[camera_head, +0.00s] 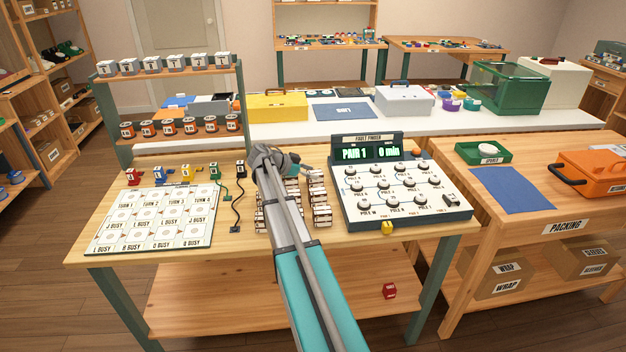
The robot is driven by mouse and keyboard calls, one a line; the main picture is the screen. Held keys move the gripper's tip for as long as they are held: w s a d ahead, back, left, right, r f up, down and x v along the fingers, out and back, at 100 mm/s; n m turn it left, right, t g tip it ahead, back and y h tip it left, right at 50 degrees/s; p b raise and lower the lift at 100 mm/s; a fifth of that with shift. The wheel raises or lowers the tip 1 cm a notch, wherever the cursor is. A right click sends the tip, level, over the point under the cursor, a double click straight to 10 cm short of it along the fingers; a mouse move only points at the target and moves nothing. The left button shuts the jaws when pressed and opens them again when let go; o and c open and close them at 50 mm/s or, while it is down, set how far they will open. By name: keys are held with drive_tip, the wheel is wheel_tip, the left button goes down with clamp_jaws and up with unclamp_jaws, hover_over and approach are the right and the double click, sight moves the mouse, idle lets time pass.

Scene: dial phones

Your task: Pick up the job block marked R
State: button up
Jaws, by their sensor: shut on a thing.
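My arm reaches up from the bottom middle over the workbench (165,258), and its bent far end stands above the bench. No block marked R can be told for certain.
A busy-marked card board (150,247) lies left, with coloured pieces and cords behind it. A rack (170,75) of grey and orange blocks stands behind. A fault finder (401,200) reading "PAIR 1" stands right. A yellow cube (387,228) sits before it; a red cube (390,290) lies below.

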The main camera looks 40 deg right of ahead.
drive_tip(key=shift+c, duration=0.5)
drive_tip(key=shift+r+p, duration=1.15)
drive_tip(key=shift+p, duration=0.05)
drive_tip(key=shift+s+d+r+p, duration=0.5)
drive_tip(key=shift+s+r+p, duration=1.3)
drive_tip(key=shift+s, duration=0.5)
drive_tip(key=shift+s+d+r+p, duration=0.55)
drive_tip(key=shift+s+r+p, duration=1.2)
drive_tip(key=shift+s, duration=0.5)
drive_tip(key=shift+s+d+r+p, duration=0.5)
drive_tip(key=shift+s+r+p, duration=1.3)
drive_tip(key=shift+s, duration=0.5)
